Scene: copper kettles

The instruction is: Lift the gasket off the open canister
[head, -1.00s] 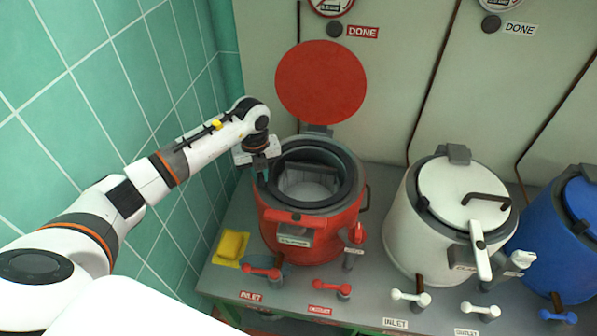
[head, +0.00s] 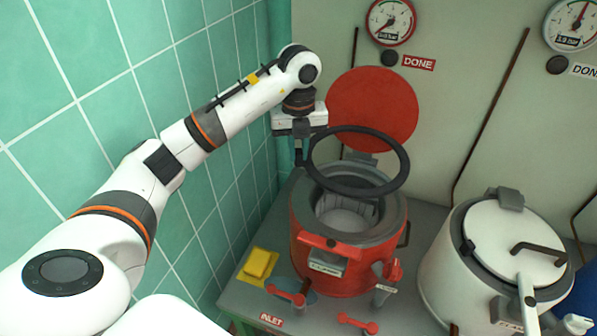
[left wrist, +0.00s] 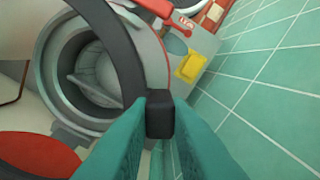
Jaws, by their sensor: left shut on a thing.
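The gasket (head: 398,172) is a dark ring, and my left gripper (head: 301,160) is shut on its left side. It hangs in the air above the open red canister (head: 318,235), apart from its rim. In the left wrist view the teal fingers (left wrist: 159,125) grip a dark block on the gasket (left wrist: 118,40), which crosses in front of the canister's grey mouth (left wrist: 60,98). The canister's round red lid (head: 375,105) stands raised behind it. My right gripper is not in view.
A white closed canister (head: 455,270) stands to the right on the grey table (head: 425,215). A yellow sponge-like block (head: 259,264) lies at the left front. Red valve handles (head: 287,296) stick out in front. A green tiled wall (head: 130,75) is close on the left.

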